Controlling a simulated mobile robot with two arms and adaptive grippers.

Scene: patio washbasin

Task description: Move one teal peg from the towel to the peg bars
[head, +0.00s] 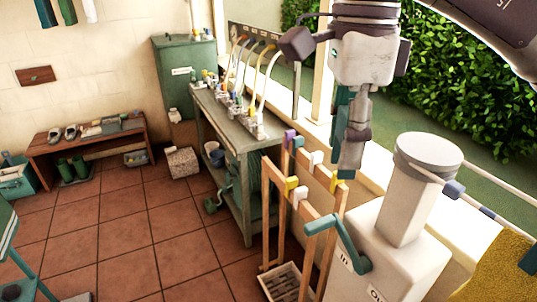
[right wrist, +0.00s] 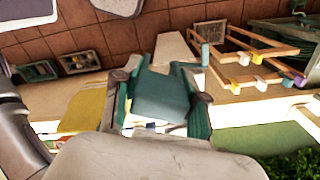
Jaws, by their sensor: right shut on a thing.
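My right gripper (head: 353,160) hangs pointing down in the head view, close above the right end of the peg bars. In the right wrist view its jaws (right wrist: 158,105) are shut on a teal peg (right wrist: 160,95). The wooden peg bars (head: 326,174) stand below and to the left of it, carrying yellow, white, purple and blue pegs; they also show at upper right in the wrist view (right wrist: 260,42). The yellow towel (head: 500,268) is at the lower right, with a teal peg (head: 530,260) at the picture edge. The held peg's lower end is hard to make out. My left gripper is out of view.
A white machine (head: 390,250) with a teal crank (head: 345,245) stands right beside the peg bars. A grey bench (head: 240,130) with taps is behind. The tiled floor at left is mostly clear.

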